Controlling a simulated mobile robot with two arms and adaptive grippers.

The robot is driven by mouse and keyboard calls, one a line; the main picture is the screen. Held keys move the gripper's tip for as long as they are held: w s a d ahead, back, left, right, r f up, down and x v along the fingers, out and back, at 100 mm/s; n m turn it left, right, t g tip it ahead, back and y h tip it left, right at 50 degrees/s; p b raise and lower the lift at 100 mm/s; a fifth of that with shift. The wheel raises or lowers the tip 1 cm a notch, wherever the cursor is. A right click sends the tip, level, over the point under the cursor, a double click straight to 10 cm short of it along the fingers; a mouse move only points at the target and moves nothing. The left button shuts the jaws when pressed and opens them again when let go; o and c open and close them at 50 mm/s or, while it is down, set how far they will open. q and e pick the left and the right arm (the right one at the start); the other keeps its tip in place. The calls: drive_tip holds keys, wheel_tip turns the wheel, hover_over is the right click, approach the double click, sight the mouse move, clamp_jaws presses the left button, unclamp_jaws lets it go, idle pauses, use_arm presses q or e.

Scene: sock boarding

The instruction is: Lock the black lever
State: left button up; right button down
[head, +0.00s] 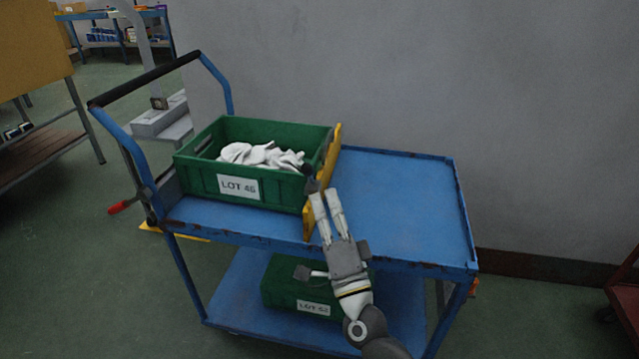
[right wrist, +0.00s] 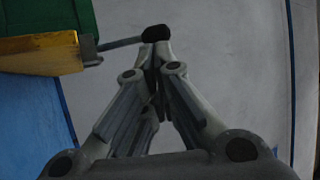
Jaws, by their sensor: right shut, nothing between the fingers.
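The black lever (right wrist: 155,33) shows in the right wrist view as a short grey rod with a black knob, sticking out sideways from the end of a yellow bar (right wrist: 42,53). In the head view the yellow bar (head: 323,185) stands across the cart top against the right side of the green LOT 46 crate (head: 240,164). The lever's dark knob (head: 308,170) is small there, beside the right gripper's tips. My right gripper (head: 322,192) is shut and empty. In the wrist view its fingertips (right wrist: 157,55) meet the knob's lower edge; I cannot tell whether they touch. My left gripper is out of view.
The crate holds white socks (head: 262,155) on the blue cart (head: 400,200). The cart top is bare right of the bar. Another green crate (head: 285,290) sits on the lower shelf. A grey wall (head: 480,100) rises behind. A red-tipped handle (head: 118,207) sticks out at left.

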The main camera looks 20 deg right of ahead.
sight(310, 176)
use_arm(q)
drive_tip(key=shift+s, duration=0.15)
use_arm(e)
drive_tip(key=x, duration=0.4)
drive_tip(key=shift+w, duration=0.1)
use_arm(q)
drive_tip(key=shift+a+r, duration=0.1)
use_arm(e)
drive_tip(key=shift+r, duration=0.15)
